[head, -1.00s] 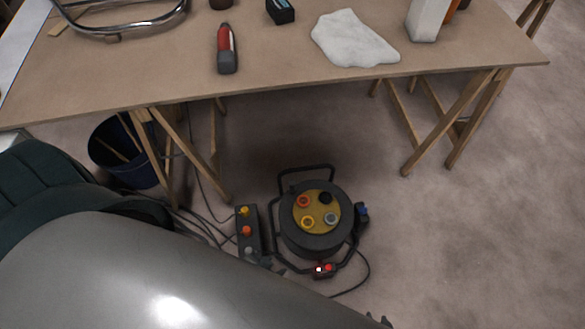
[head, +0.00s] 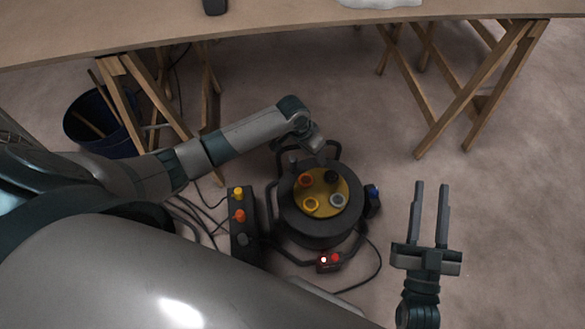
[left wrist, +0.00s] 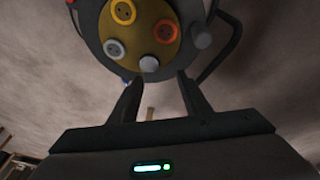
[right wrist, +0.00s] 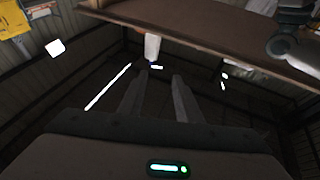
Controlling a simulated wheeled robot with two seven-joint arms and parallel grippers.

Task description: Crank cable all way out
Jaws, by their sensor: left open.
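The black cable reel (head: 318,230) stands on the floor below the workbench, with a yellow face (head: 322,190) carrying red, dark, yellow and grey round fittings. Its black tube frame surrounds it, and a black cable (head: 376,268) curls from its right side. My left gripper (left wrist: 158,88) is open and empty just short of the reel. In the left wrist view the reel face (left wrist: 142,35) lies beyond the fingertips, and a grey knob (left wrist: 203,38), perhaps the crank handle, shows at its right edge. My right gripper (head: 431,186) is open and empty, right of the reel.
A box with yellow and orange knobs (head: 242,222) stands left of the reel. A small box with lit lamps (head: 329,262) is at the frame's front. Wooden trestle legs (head: 478,90), the workbench (head: 270,22) and a dark bucket (head: 85,135) are behind. Floor at right is clear.

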